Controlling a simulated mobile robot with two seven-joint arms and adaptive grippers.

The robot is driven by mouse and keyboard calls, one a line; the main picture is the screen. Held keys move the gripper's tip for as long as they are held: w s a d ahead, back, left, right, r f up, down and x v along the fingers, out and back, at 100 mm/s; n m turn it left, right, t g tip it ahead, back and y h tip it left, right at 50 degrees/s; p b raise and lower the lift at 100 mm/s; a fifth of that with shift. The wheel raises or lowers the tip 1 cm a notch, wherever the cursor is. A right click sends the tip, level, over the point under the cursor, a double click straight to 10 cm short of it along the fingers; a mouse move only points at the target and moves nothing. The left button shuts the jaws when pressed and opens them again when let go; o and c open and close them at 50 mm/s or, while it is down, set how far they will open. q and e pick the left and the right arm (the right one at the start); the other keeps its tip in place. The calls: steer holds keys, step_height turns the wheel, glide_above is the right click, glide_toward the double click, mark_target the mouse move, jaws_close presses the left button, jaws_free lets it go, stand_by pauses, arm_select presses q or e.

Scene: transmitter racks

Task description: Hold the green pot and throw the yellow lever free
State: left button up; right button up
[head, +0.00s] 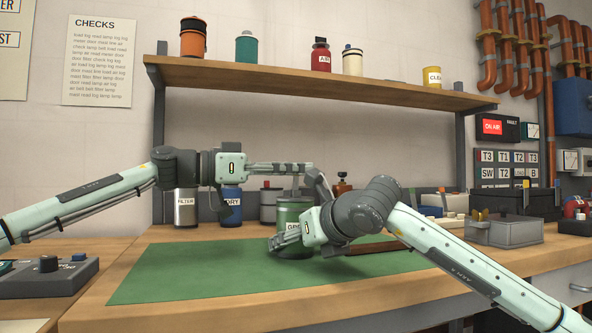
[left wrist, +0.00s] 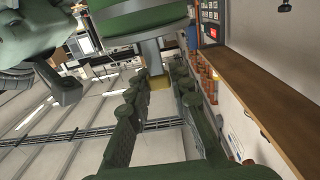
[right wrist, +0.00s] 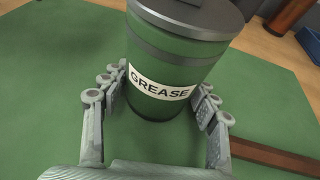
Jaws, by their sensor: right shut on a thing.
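The green pot (head: 292,213), labelled GREASE, stands upright on the green mat (head: 190,270). My right gripper (head: 288,240) is shut on its side. In the right wrist view the fingers flank the pot (right wrist: 175,60), and its grey lid shows at the top. My left gripper (head: 308,169) is above the pot, fingers level and pointing right. In the left wrist view the fingers are apart, with the yellow lever (left wrist: 159,83) between their tips, below a grey stem (left wrist: 151,57). I cannot tell whether they touch it. The lever is hidden in the head view.
A filter canister (head: 185,208) and a blue canister (head: 231,204) stand behind the mat. A brown bar (head: 370,247) lies right of the pot. A grey box (head: 503,230) is further right. A shelf (head: 330,83) runs above. The mat's left part is clear.

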arm_select(q)
jaws_close()
steer(key=shift+w+d+g+y, duration=0.15)
steer(key=shift+d+g+y, duration=0.3)
steer(key=shift+y, duration=0.75)
steer(key=y, duration=0.1)
steer(key=d+y, duration=0.1)
steer(key=shift+w+d+f+g+y, duration=0.1)
steer(key=shift+w+f+g+y, duration=0.15)
steer(key=shift+g+y, duration=0.1)
steer(key=shift+d+f+g+y, duration=0.2)
steer(key=shift+f+g+y, duration=0.1)
steer(key=shift+y, duration=0.65)
